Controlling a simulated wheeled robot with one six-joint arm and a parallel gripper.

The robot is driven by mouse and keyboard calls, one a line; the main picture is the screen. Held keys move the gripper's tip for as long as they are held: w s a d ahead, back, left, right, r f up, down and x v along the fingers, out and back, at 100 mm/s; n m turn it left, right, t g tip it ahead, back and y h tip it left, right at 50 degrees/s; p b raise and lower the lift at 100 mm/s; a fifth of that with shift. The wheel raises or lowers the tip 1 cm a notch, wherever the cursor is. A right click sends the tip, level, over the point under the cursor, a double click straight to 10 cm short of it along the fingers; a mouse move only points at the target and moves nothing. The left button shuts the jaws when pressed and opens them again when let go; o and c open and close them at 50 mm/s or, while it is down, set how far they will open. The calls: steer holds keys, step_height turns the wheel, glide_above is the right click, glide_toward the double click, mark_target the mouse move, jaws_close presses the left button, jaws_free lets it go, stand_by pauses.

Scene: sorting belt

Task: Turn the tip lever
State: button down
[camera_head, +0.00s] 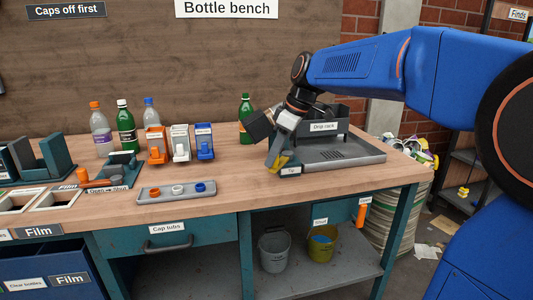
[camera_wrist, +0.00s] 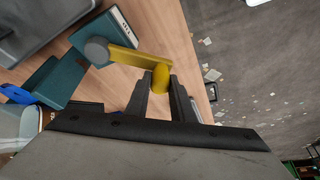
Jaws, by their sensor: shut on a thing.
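The yellow tip lever (camera_head: 284,161) is at the bench's front edge, by the small "Tip" label (camera_head: 291,171). In the wrist view its yellow arm (camera_wrist: 127,56) runs from a grey round pivot on a teal block (camera_wrist: 117,24) to an upright yellow grip. My gripper (camera_wrist: 160,86) is shut on that grip, with one dark finger on each side. In the head view my gripper (camera_head: 273,158) reaches down in front of the drip rack and partly hides the lever.
The grey drip rack (camera_head: 355,130) and its tray (camera_head: 365,153) stand just right of my gripper. A green bottle (camera_head: 245,108) stands behind it. Cap tubs, a cap tray (camera_head: 148,193) and several bottles are to the left. The bench top between the cap tray and lever is clear.

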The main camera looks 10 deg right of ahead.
steer(key=s+d+n+g, duration=0.2)
steer(key=d+n+g, duration=0.1)
steer(key=d+n, duration=0.4)
steer(key=shift+s+d+n+g, duration=0.15)
steer(key=shift+s+n+g, duration=0.15)
steer(key=shift+n, duration=0.7)
steer(key=c, duration=1.5)
jaws_free()
steer(key=shift+c, duration=0.2)
steer(key=v, duration=1.7)
steer(key=shift+d, duration=0.4)
